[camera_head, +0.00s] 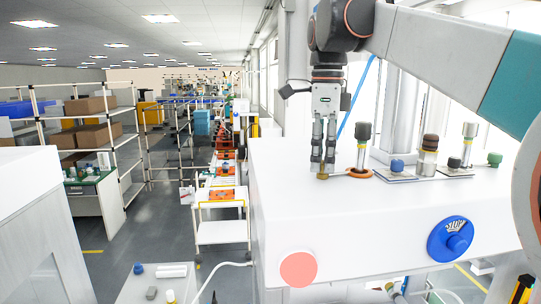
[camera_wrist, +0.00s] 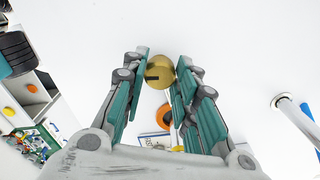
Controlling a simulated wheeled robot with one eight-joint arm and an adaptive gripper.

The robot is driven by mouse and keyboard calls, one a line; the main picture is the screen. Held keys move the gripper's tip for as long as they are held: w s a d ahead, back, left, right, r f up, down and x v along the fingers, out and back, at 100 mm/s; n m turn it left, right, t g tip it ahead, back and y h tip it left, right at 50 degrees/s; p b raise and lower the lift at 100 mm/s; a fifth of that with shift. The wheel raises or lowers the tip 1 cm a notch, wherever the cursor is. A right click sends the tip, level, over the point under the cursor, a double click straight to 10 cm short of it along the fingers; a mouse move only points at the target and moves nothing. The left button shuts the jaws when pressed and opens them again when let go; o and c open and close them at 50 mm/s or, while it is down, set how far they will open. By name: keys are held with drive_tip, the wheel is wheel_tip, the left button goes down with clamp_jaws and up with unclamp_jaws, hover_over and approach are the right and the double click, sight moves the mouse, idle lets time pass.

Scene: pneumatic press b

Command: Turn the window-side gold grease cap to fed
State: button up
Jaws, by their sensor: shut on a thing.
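A small gold cap (camera_head: 323,176) sits on the white press top (camera_head: 300,200), left of the row of fittings. In the wrist view the gold cap (camera_wrist: 159,70) is round, with a short dark mark on its left part. My gripper (camera_head: 323,168) points straight down with its fingertips on the cap. In the wrist view my gripper (camera_wrist: 162,68) has its teal-padded fingers on either side of the cap, closed on it. The fingertips hide part of the cap's sides. I cannot read any fed marking near it.
An orange ring (camera_head: 360,173) with a dark-topped post (camera_head: 362,142) stands just right of the cap. Further right are a blue knob (camera_head: 397,166), a brown-topped fitting (camera_head: 430,145) and a green knob (camera_head: 494,159).

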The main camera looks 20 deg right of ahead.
sight(323, 162)
drive_tip(key=o, duration=1)
drive_tip(key=shift+o, duration=0.2)
wheel_tip(323, 162, up, 12)
drive_tip(key=shift+f, duration=0.1)
idle(0.6)
